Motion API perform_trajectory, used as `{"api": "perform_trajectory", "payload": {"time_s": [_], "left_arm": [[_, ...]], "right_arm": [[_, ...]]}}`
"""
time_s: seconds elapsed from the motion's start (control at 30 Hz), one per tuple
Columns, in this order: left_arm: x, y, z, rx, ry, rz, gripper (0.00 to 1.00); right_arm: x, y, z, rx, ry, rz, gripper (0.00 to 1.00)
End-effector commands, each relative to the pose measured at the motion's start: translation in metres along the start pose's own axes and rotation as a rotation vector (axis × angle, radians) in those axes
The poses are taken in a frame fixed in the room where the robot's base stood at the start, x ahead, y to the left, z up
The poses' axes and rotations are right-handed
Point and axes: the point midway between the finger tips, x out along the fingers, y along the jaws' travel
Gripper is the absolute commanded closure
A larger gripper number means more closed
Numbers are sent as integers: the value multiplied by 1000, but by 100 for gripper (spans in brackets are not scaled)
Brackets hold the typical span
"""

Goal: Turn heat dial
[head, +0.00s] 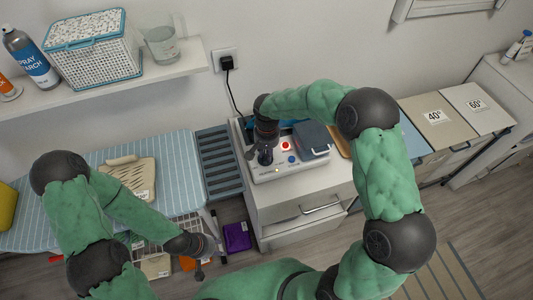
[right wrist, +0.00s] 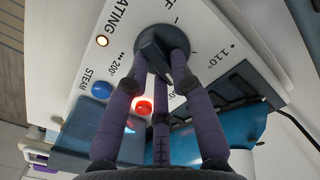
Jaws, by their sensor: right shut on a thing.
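The heat dial (right wrist: 156,48) is a dark knob on the white panel of an ironing station (head: 290,171). In the right wrist view, the fingers of my right gripper (right wrist: 160,68) are closed around the dial. Printed temperature marks, including 110° and 200°, surround the dial. In the head view, my right gripper (head: 265,153) points down at the panel's left part and mostly covers the dial. My left gripper (head: 204,262) hangs low at the lower left, away from the station; its fingers are too small to judge.
The station stands on a white drawer cabinet (head: 300,207). An ironing board (head: 180,165) is at left, and labelled bins (head: 433,118) stand at right.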

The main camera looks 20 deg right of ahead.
Motion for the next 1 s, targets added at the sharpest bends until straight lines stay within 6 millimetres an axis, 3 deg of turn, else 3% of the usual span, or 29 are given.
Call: {"api": "perform_trajectory", "payload": {"time_s": [0.4,1.0], "left_arm": [[7,-2,0,0,0,0,60],[8,-3,0,0,0,0,60]], "right_arm": [[-1,0,-1,213,5,-3,100],[-2,1,-1,250,5,-3,100]]}}
